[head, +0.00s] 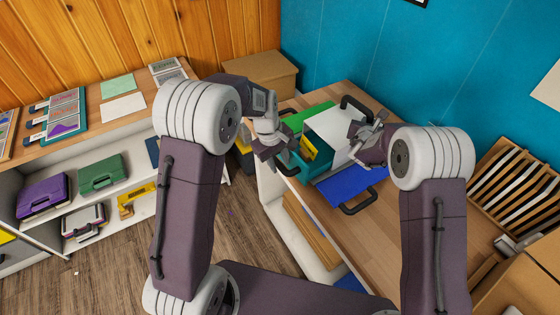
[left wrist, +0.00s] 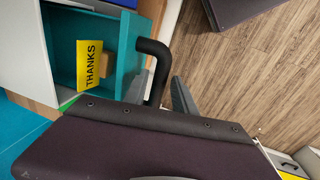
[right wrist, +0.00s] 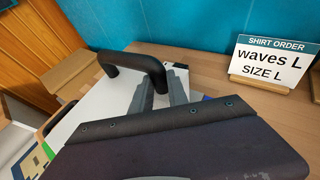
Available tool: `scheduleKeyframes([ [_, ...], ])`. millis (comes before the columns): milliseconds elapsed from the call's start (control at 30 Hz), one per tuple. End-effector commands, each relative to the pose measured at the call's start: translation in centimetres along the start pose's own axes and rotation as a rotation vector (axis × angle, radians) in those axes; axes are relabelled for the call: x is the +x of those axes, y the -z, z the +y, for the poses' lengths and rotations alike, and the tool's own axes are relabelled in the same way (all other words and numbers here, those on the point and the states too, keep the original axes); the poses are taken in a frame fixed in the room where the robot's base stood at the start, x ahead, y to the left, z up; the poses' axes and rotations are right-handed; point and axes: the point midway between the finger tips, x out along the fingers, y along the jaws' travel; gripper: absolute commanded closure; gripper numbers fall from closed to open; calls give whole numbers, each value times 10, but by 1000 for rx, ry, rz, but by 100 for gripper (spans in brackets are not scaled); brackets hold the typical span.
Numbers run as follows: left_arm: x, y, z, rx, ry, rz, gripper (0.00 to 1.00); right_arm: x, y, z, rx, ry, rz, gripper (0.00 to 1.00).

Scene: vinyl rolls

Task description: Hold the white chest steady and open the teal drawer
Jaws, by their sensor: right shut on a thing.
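The white chest (head: 335,125) stands on the wooden table, and part of it shows in the left wrist view (left wrist: 22,45). Its teal drawer (head: 316,163) is open toward the left; its inside shows in the left wrist view (left wrist: 124,50). It holds a yellow THANKS card (left wrist: 90,65) and a small brown block (left wrist: 105,65). My left gripper (head: 272,152) is at the drawer's black handle (left wrist: 151,62); its fingers show beside the handle, but their gap is unclear. My right gripper (head: 371,126) is shut on the chest's black handle (right wrist: 135,62).
A flat blue piece (head: 345,183) with a black handle lies in front of the chest, a green one (head: 305,118) behind. A SHIRT ORDER sign (right wrist: 272,62) stands on the table. A slotted rack (head: 515,185) is at right. Shelves with cases (head: 100,172) stand at left.

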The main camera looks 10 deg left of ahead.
Motion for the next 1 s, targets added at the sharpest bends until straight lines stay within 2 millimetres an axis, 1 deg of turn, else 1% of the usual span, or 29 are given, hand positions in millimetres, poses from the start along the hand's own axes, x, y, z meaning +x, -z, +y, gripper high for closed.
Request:
scheduleKeyframes([
  [33, 1, 0, 0, 0, 0, 0, 59, 0, 8, 0, -2, 0, 17, 100],
  [267, 1, 0, 0, 0, 0, 0, 59, 0, 8, 0, -2, 0, 17, 100],
  [367, -4, 0, 0, 0, -2, 1, 59, 0, 8, 0, -2, 0, 17, 100],
  [467, -22, 0, 1, 0, -5, 3, 59, 0, 8, 0, -2, 0, 17, 100],
  [600, -59, 0, 0, 1, -6, 5, 59, 0, 8, 0, -2, 0, 17, 100],
  [700, -84, 0, 0, 0, -6, 5, 59, 0, 8, 0, -2, 0, 17, 100],
  [800, -103, 0, -1, 0, -5, 4, 59, 0, 8, 0, -2, 0, 17, 100],
  [900, -115, -1, -2, 0, -4, 2, 59, 0, 8, 0, -2, 0, 17, 100],
  [1000, -120, -1, -2, 0, -2, 1, 59, 0, 8, 0, -2, 0, 17, 100],
])
